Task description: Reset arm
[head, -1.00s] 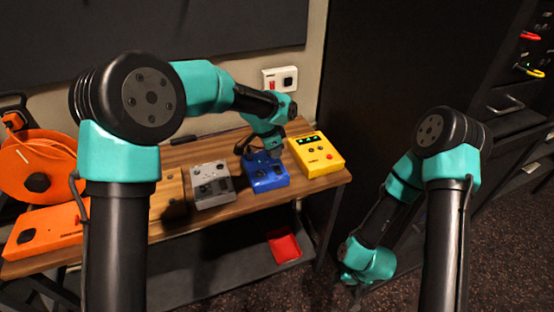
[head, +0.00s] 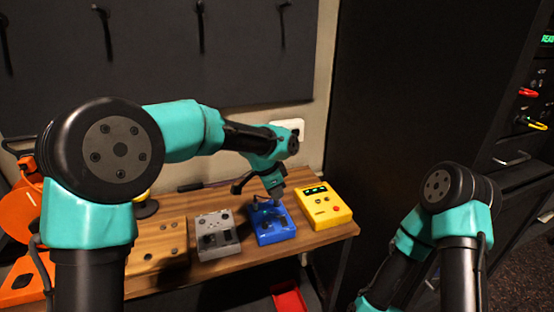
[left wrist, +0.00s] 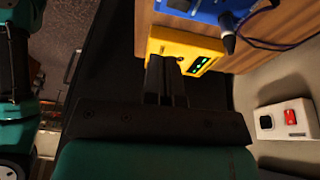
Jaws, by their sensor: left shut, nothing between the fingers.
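My left gripper (head: 276,197) is shut and empty. In the head view it hangs over the back of the blue box (head: 284,236) on the wooden bench; I cannot tell if it touches the box. In the left wrist view its closed fingers (left wrist: 165,63) lie across the yellow box (left wrist: 192,42), and the blue box (left wrist: 196,8) is at the top edge with a dark plug-like piece on it. The right arm (head: 412,240) runs down out of the head view, and its gripper is not visible.
A grey box (head: 217,240) and a wooden block with holes (head: 158,255) stand left of the blue box. The yellow box (head: 325,207) is on its right. An orange reel (head: 18,212) is far left. A wall box with a red switch (left wrist: 290,116) is behind; a dark cabinet (head: 420,90) stands right.

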